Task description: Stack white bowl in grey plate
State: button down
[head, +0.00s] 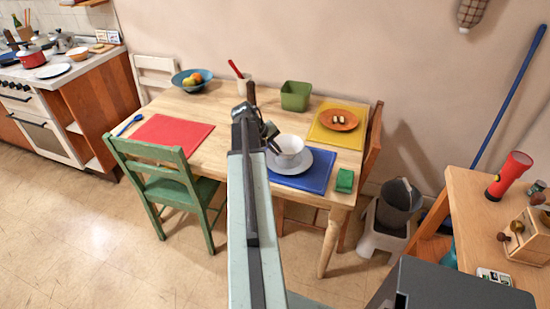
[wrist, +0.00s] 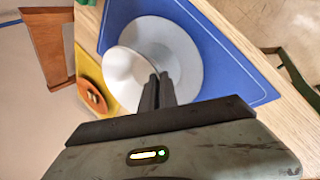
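The white bowl (head: 291,146) is over the grey plate (head: 321,160), which lies on the blue placemat (head: 318,180) at the table's right front. In the wrist view the bowl (wrist: 122,72) covers part of the grey plate (wrist: 185,45) and sits off its middle. My gripper (head: 270,140) is at the bowl's left side in the head view. In the wrist view my gripper (wrist: 157,78) has its fingers close together at the bowl's rim, and it looks shut on that rim. The bowl's underside is hidden, so I cannot tell whether it touches the plate.
A yellow placemat (head: 350,138) with an orange plate (head: 350,124) lies behind. A green box (head: 295,95), a fruit bowl (head: 180,84), a red placemat (head: 172,138) and a green sponge (head: 344,180) are on the table (head: 222,145). Chairs stand around it.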

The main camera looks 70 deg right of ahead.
aim_at(288, 149)
jog(key=shift+d, duration=0.35)
jog(key=f+b, duration=0.3)
jog(key=shift+s+d+f, duration=0.2)
jog(key=shift+s+d, duration=0.05)
jog(key=shift+d, duration=0.1)
jog(key=shift+f+b, duration=0.4)
jog(key=shift+b, duration=0.2)
jog(key=shift+w+a+r, duration=0.15)
jog(key=shift+w+r, duration=0.1)
jog(key=shift+f, duration=0.3)
jog(key=c, duration=1.6)
grip_release()
jog(key=shift+c, duration=0.2)
jog(key=shift+r, duration=0.1)
